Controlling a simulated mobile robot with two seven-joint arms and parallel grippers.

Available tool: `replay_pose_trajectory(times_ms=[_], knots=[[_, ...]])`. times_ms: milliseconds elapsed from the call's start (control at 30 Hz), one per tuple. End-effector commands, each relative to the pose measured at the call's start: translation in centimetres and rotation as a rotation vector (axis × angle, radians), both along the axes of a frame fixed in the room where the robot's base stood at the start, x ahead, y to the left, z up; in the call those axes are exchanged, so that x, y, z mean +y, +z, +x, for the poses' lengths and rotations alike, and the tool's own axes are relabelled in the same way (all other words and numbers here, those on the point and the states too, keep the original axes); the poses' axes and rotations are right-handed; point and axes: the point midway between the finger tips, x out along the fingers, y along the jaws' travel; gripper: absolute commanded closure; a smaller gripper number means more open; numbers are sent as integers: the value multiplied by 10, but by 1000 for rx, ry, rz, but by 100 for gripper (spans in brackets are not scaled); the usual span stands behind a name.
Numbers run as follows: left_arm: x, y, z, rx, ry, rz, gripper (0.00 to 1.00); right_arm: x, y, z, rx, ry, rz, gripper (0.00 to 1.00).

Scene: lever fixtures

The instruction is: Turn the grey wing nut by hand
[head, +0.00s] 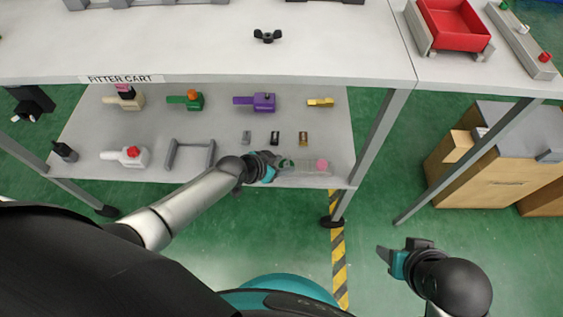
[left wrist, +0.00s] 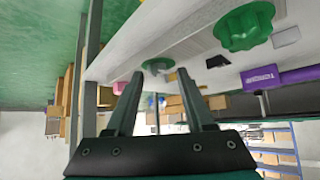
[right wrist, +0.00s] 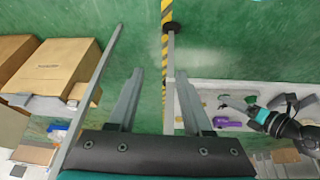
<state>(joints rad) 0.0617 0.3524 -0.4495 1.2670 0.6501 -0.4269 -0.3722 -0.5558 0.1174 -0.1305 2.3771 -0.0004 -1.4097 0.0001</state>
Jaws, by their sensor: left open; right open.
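A dark, nearly black wing nut (head: 267,37) stands on the white cart top in the head view. It is the only wing nut I can make out; I see no clearly grey one. My left gripper (head: 279,161) is open at the front edge of the lower shelf, well below the wing nut in the picture. The left wrist view shows its two fingers (left wrist: 160,75) apart with nothing held. A small green knob (left wrist: 156,64) shows between and beyond them. My right gripper (head: 384,257) is open and empty over the green floor, and its spread fingers also show in the right wrist view (right wrist: 160,75).
The lower shelf (head: 225,130) carries several fixtures, including a purple one (head: 262,102), a red knob on white (head: 133,152) and a grey handle (head: 190,153). A red tray (head: 455,24) stands on the right table. Cart legs (head: 372,150) stand between my arms.

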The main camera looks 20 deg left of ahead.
Motion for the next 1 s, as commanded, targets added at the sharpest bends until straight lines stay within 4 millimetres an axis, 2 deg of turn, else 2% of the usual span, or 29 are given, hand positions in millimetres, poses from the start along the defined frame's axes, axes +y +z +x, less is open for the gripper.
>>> replay_pose_trajectory(times_ms=[233, 300, 667, 1000], knots=[[1, 3, -3, 2, 0, -1, 47, 0, 1, 1, -2, 0, 1, 50], [2, 7, -6, 2, 0, -1, 47, 1, -12, -1, 22, 2, -1, 50], [13, 29, -25, 2, 0, 1, 47, 0, -52, -4, 80, 3, -9, 50], [22, 51, -44, 2, 0, 1, 47, -2, -90, -19, 138, 5, -18, 50]])
